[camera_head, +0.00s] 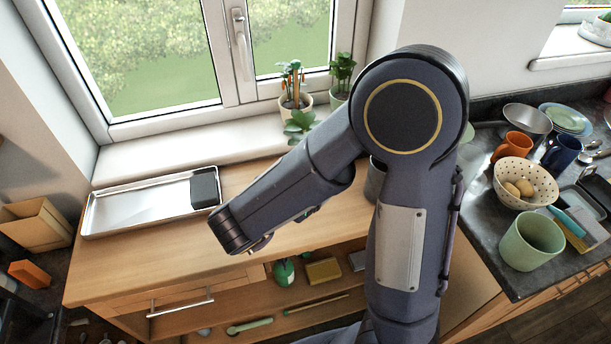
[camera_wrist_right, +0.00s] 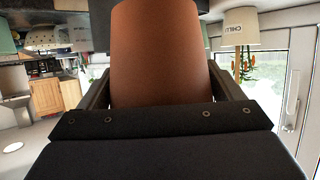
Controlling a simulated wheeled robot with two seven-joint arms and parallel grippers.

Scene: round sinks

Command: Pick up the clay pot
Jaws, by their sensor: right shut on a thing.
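The clay pot (camera_wrist_right: 158,50) is a plain terracotta brown and fills the upper middle of the right wrist view. My right gripper (camera_wrist_right: 160,92) is shut on it, with a dark finger at either side of the pot. The pot's top and bottom ends are cut off or hidden there. In the head view my right arm crosses the middle, and neither its fingers nor the clay pot can be made out. My left gripper is in neither view.
A metal tray (camera_head: 135,212) holding a dark block (camera_head: 205,187) lies on the wooden counter (camera_head: 180,255). Potted plants (camera_head: 292,95) stand by the window. At the right, a cream colander (camera_head: 537,188), a green cup (camera_head: 531,243) and an orange mug (camera_head: 513,146) crowd the dark counter.

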